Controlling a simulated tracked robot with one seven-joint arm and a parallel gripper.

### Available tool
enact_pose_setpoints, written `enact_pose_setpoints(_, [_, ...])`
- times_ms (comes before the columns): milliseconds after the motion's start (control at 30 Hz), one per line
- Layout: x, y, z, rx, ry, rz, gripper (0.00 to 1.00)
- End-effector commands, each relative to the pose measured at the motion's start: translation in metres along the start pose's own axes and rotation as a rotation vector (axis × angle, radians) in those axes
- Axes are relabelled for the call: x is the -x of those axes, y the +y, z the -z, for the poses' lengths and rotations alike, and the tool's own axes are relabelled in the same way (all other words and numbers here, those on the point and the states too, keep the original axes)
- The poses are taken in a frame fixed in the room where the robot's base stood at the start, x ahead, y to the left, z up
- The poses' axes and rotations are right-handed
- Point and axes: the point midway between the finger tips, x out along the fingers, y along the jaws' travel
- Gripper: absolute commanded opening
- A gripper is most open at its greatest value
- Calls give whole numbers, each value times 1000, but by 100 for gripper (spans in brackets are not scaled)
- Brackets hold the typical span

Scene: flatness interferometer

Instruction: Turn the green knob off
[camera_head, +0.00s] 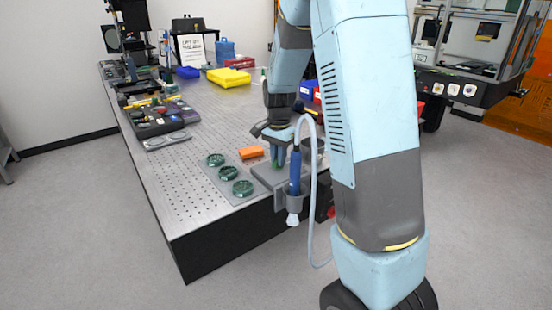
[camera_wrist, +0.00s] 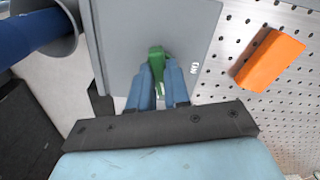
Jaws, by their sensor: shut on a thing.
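The green knob (camera_wrist: 157,58) stands on a grey panel (camera_wrist: 115,30) at the near corner of the perforated table. The panel bears an "ON" mark to the right of the knob in the wrist view. My gripper (camera_wrist: 158,82) is shut on the knob, with one blue finger on each side of it. The lower part of the knob is hidden between the fingers.
An orange block (camera_wrist: 268,60) lies on the table right of the panel. A blue-handled tool (camera_head: 295,172) with a hose hangs in a grey holder at the table edge, close beside my gripper. Several dark green round pieces (camera_head: 229,173) lie left of the panel.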

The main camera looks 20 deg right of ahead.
Motion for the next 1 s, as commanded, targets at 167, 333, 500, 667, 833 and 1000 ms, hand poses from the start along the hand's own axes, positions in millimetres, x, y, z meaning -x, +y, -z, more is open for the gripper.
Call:
enact_pose_setpoints(167, [-2, 3, -1, -131, -3, -7, 0])
enact_pose_setpoints(333, [-2, 4, 0, -225, -2, -9, 0])
enact_pose_setpoints(500, [-2, 4, 0, -283, -2, -9, 0])
enact_pose_setpoints(667, [-2, 4, 0, -311, -2, -10, 0])
enact_pose_setpoints(833, [-2, 5, 0, -320, -3, -11, 0])
enact_pose_setpoints(1000, [-2, 5, 0, -320, -3, -12, 0])
